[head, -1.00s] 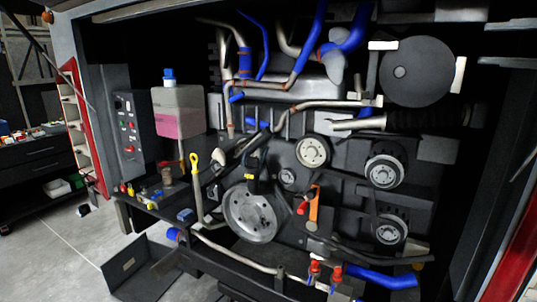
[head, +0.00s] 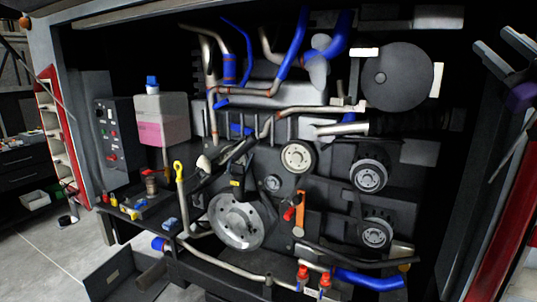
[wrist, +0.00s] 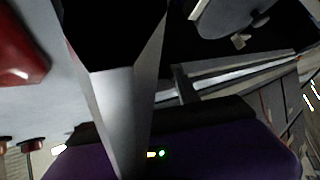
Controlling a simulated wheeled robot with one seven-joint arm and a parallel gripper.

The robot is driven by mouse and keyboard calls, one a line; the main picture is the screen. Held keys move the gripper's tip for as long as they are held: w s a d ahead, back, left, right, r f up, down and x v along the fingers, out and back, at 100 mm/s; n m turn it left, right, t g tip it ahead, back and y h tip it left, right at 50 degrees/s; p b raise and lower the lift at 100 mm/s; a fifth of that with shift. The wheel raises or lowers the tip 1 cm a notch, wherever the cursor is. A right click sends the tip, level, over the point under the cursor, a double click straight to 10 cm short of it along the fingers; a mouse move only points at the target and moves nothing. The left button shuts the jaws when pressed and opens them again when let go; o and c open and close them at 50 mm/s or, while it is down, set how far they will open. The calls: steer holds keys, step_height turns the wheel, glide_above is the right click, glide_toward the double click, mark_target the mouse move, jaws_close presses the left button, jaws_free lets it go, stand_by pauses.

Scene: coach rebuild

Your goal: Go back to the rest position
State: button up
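My gripper (head: 494,38) is at the upper right of the head view, in front of the right side of the engine bay. Its two grey fingers point up and left with a gap between them, and nothing shows in the gap. Its purple body (head: 522,97) also fills the bottom of the wrist view (wrist: 225,155), with a small green light. The gripper is apart from the engine parts. The rest of my arm is mostly out of view.
The open engine bay holds a large grey pulley (head: 236,221), blue hoses (head: 292,62), an orange-handled tool (head: 299,214) and a reservoir with pink fluid (head: 162,124). A yellow dipstick (head: 179,172) stands at left. A red-edged panel (head: 497,225) stands at right. Floor (head: 40,260) shows at lower left.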

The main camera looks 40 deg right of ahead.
steer(key=w+a+f+m+g+h, duration=0.2)
steer(key=w+a+f+m, duration=0.15)
steer(key=f, duration=0.55)
steer(key=w+a+f+m+g+h, duration=0.2)
steer(key=f+m, duration=0.3)
steer(key=f, duration=0.4)
steer(key=w+a+f+m+g+h, duration=0.25)
steer(key=f+m, duration=0.25)
steer(key=f, duration=0.3)
steer(key=a+f+n+t+y, duration=0.2)
steer(key=a+f+y, duration=0.4)
steer(key=a+f, duration=1.1)
steer(key=s+a+f+n+g+y, duration=0.1)
steer(key=s+a+f+n+y, duration=0.3)
steer(key=a, duration=0.7)
steer(key=s+a+f+n+g+y, duration=0.1)
steer(key=s+a+f+n+y, duration=0.4)
steer(key=s+a+f+y, duration=0.3)
steer(key=s+a+f, duration=0.1)
steer(key=s+a, duration=0.2)
steer(key=shift+s+a+g+y, duration=0.25)
steer(key=shift+a+g+y, duration=0.1)
steer(key=shift+a, duration=0.05)
steer(key=shift+d+n, duration=0.1)
steer(key=shift+n, duration=0.15)
